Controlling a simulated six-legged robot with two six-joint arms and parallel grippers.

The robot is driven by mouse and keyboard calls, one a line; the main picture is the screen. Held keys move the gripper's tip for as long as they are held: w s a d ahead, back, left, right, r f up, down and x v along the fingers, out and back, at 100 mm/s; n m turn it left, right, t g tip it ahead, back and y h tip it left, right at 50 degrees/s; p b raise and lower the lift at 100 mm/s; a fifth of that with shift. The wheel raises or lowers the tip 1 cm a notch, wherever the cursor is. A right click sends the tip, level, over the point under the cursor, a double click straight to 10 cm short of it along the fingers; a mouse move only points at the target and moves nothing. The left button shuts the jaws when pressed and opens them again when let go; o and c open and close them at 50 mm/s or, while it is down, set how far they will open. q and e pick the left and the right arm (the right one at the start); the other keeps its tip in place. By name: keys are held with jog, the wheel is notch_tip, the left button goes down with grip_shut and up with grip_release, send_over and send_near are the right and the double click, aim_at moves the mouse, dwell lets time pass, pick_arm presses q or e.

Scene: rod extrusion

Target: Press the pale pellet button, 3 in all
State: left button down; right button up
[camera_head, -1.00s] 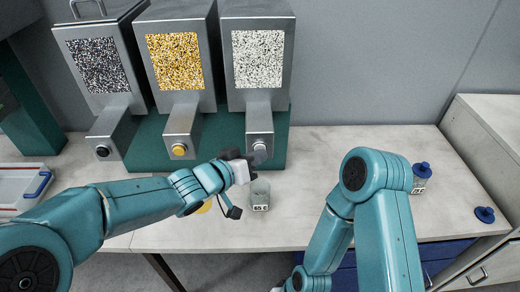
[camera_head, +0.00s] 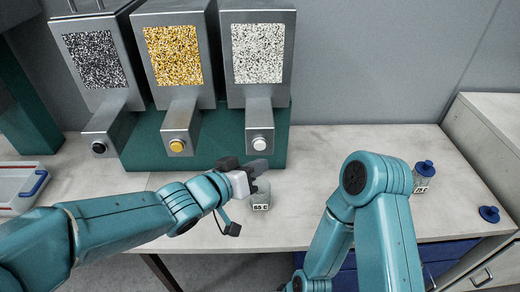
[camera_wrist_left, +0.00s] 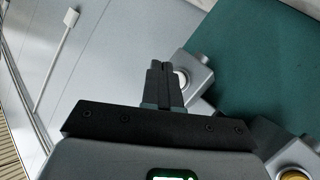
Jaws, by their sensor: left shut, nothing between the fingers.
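The pale pellet button (camera_head: 259,144) is a round white button on the end of the grey chute under the hopper of white pellets (camera_head: 258,54). My left gripper (camera_head: 258,168) is shut and empty, just below that button in the head view and apart from it there. In the left wrist view the shut fingers (camera_wrist_left: 162,68) cover part of the pale button (camera_wrist_left: 182,78); I cannot tell the gap in depth. My right arm shows in the head view, but its gripper is out of sight.
A yellow button (camera_head: 177,146) and a black button (camera_head: 98,147) sit on the neighbouring chutes to the left. A clear labelled jar (camera_head: 260,201) stands under my left gripper. A blue-lidded jar (camera_head: 424,177) and a blue lid (camera_head: 489,214) are at the right.

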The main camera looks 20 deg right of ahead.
pick_arm(q)
jog(key=shift+s+a+b, duration=0.2)
jog(key=shift+s, duration=0.4)
jog(key=shift+s+a+b, duration=0.15)
jog(key=shift+s+b, duration=0.05)
jog(key=shift+s, duration=0.4)
pick_arm(e)
jog(key=shift+f, duration=0.65)
grip_shut()
pick_arm(q)
jog(key=shift+f, duration=0.1)
dwell(0.5)
